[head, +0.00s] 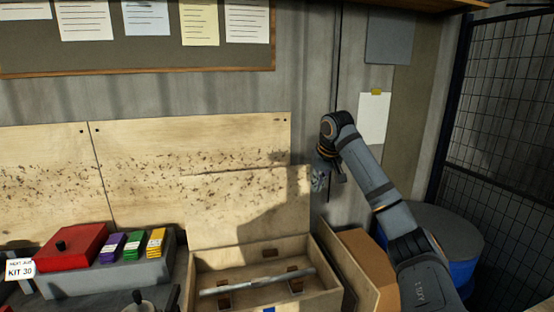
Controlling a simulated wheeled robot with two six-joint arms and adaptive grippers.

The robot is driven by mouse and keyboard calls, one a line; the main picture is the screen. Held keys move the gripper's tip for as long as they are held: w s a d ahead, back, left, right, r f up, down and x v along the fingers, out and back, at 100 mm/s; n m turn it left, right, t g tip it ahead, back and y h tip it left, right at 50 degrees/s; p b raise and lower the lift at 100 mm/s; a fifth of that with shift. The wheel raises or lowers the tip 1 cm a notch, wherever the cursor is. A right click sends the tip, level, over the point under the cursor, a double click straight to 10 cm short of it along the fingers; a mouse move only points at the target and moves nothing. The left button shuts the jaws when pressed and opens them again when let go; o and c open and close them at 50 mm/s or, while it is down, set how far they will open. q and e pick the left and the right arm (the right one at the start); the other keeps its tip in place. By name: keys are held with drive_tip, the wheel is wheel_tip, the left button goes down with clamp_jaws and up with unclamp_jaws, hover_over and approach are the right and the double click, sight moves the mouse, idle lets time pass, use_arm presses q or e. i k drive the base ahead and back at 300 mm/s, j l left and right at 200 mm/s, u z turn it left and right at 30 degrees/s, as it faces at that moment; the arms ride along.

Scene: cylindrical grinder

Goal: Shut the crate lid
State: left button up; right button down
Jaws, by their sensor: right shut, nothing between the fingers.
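The wooden crate (325,298) stands at the bottom centre, open at the top. A metal bar (258,283) lies inside across wooden supports. Its lid (215,215) stands raised at the back of the crate, close to upright, in front of the wooden back panel. My right gripper (321,180) is shut and empty. In the picture it is just right of the lid's upper right corner; whether it touches the lid I cannot tell. A shadow falls on the lid. My left gripper is not in view.
A red box (70,248) and purple, green and yellow packs (134,246) sit on a grey stand at left. A cardboard box (362,252) is right of the crate. A blue drum (462,270) and mesh fence (505,130) are at right.

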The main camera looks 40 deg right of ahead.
sight(220, 209)
drive_tip(key=i+l, duration=0.95)
drive_tip(key=i, duration=0.2)
